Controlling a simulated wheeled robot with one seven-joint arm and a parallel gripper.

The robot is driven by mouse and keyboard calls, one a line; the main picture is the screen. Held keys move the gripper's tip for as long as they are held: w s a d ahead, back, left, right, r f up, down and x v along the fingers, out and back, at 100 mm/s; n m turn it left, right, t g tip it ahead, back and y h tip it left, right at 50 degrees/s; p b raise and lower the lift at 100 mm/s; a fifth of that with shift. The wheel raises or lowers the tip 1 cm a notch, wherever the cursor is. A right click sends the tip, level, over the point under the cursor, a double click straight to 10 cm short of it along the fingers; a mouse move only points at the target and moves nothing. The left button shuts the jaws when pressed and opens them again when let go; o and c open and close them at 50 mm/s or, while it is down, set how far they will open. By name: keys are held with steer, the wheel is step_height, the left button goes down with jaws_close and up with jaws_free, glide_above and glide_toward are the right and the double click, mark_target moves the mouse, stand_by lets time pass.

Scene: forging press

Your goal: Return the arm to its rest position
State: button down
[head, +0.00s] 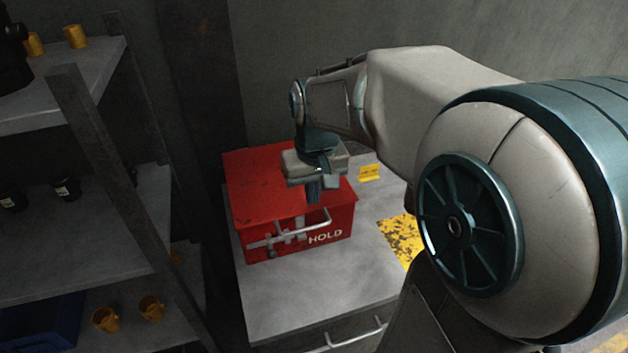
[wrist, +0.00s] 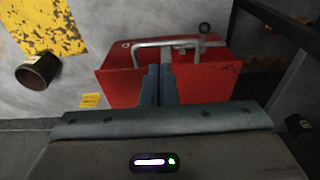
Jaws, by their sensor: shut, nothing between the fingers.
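My gripper (head: 313,190) hangs in front of the upper part of a red box marked HOLD (head: 338,219), fingers pointing down. In the wrist view the two fingers of my gripper (wrist: 158,72) are together with nothing between them, in front of the red box (wrist: 115,85). Its metal handle and latch bar (head: 290,236) are on the front face, just below the fingertips in the head view. I cannot tell whether the fingers touch the box. The lid looks closed. My arm reaches in from the right.
The box stands on a grey cabinet top (head: 290,300) with a yellow worn patch (head: 402,238). A dark cylindrical cup (wrist: 37,71) lies near the patch in the wrist view. A shelf rack (head: 110,170) with orange mugs (head: 151,308) and a blue bin (head: 42,325) stands at left.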

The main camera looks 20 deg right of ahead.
steer(key=shift+s+r, duration=0.2)
steer(key=shift+r, duration=0.65)
steer(key=shift+s+r, duration=0.15)
steer(key=shift+r, duration=0.65)
steer(key=s+a+f+t, duration=0.1)
steer(key=s+f+t, duration=0.1)
steer(key=s, duration=0.9)
steer(key=shift+s+a+f, duration=0.2)
steer(key=shift+s+f, duration=0.1)
steer(key=shift+f, duration=0.55)
